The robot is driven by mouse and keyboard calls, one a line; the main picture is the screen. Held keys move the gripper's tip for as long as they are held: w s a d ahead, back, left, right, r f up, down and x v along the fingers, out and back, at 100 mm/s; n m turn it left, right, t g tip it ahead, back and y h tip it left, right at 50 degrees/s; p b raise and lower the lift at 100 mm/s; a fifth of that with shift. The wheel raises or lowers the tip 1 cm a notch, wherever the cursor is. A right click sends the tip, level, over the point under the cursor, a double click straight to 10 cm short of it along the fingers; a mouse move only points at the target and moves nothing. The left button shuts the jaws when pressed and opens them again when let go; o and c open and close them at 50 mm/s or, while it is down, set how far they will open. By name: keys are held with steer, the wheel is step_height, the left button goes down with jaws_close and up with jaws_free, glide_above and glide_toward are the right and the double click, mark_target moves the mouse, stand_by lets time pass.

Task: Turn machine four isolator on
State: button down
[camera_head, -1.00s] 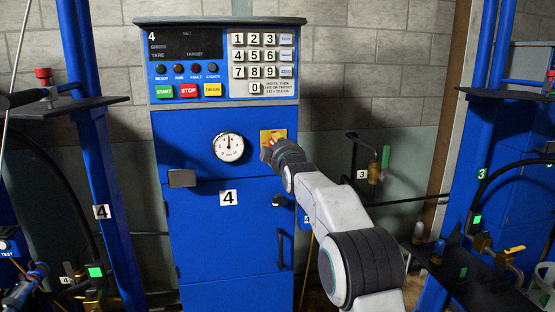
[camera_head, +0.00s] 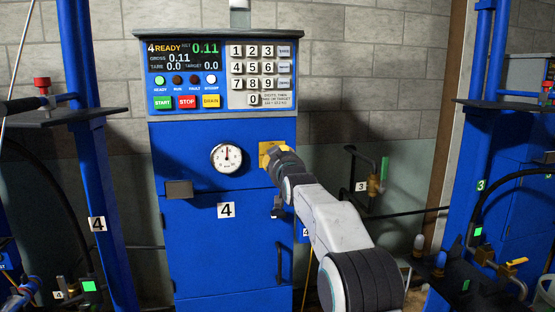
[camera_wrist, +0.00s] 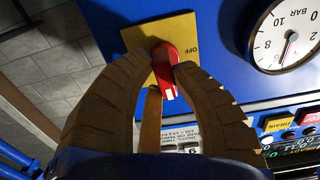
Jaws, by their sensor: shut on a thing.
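The blue machine four cabinet (camera_head: 200,245) stands in the middle of the head view with a "4" label. Its isolator is a red handle (camera_wrist: 166,66) on a yellow plate (camera_head: 263,158); the plate also shows in the wrist view (camera_wrist: 138,37) with "OFF" printed on it. My gripper (camera_wrist: 165,80) is at the isolator, its fingers closed around the red handle. In the head view my gripper hides the handle. The display (camera_head: 183,57) is lit, reading "4 READY" and 0.11. The READY and STEADY lamps glow.
A pressure gauge (camera_head: 226,158) sits left of the isolator, the keypad (camera_head: 261,67) above. Green START (camera_head: 162,102), red STOP (camera_head: 187,102) and yellow DRAIN (camera_head: 211,101) buttons are under the display. A valve marked 3 (camera_head: 374,186) stands to the right.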

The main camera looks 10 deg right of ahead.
steer(key=shift+a+r, duration=0.1)
stand_by(0.4)
steer(key=c, duration=1)
jaws_free()
steer(key=shift+s, duration=5.9)
steer(key=shift+f, duration=0.2)
